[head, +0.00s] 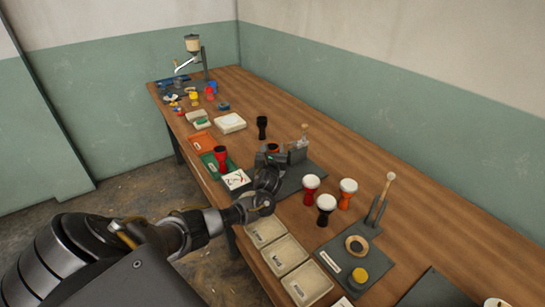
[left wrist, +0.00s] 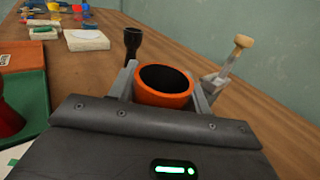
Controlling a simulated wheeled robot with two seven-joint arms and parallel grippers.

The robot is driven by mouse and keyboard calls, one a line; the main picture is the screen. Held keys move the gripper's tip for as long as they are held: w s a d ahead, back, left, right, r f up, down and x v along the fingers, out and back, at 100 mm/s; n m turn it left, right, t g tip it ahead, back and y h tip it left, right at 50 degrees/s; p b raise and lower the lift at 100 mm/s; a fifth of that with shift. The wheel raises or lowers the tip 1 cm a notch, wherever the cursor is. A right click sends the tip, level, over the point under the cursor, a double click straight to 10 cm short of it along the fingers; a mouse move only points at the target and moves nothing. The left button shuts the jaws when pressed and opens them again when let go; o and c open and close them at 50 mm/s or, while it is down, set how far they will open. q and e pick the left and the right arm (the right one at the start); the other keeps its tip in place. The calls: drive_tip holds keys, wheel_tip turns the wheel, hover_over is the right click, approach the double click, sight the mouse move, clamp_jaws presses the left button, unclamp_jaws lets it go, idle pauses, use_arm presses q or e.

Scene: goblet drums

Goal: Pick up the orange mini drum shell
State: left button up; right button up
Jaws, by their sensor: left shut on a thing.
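The orange mini drum shell (left wrist: 163,86) sits between the fingers of my left gripper (left wrist: 165,90) in the left wrist view. Its orange rim and dark hollow inside face the camera. The gripper is shut on it. In the head view the left gripper (head: 279,156) is over the table near a dark grey mat, and only a small part of the shell (head: 272,148) shows there. The shell's lower part is hidden, so I cannot tell whether it touches the mat. My right gripper is not in view.
A black drum shell (head: 262,127) stands behind the gripper. A red shell (head: 221,158) stands on the green tray at left. Several white-topped drums (head: 347,193) stand at right. Labelled bins (head: 285,255) line the front edge. A wooden-handled tool (left wrist: 238,52) stands close by.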

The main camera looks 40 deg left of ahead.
sight(273, 144)
use_arm(q)
drive_tip(key=shift+c, duration=0.7)
drive_tip(key=shift+r, duration=0.1)
drive_tip(key=shift+r, duration=0.25)
wheel_tip(273, 144, up, 2)
drive_tip(key=shift+r, duration=0.25)
drive_tip(key=s+d+r+p, duration=0.2)
drive_tip(key=s+r, duration=0.3)
drive_tip(key=s, duration=0.1)
drive_tip(key=s+d+r+p, duration=0.2)
drive_tip(key=s+r+p, duration=0.1)
drive_tip(key=s+r, duration=0.2)
drive_tip(key=shift+s, duration=1.25)
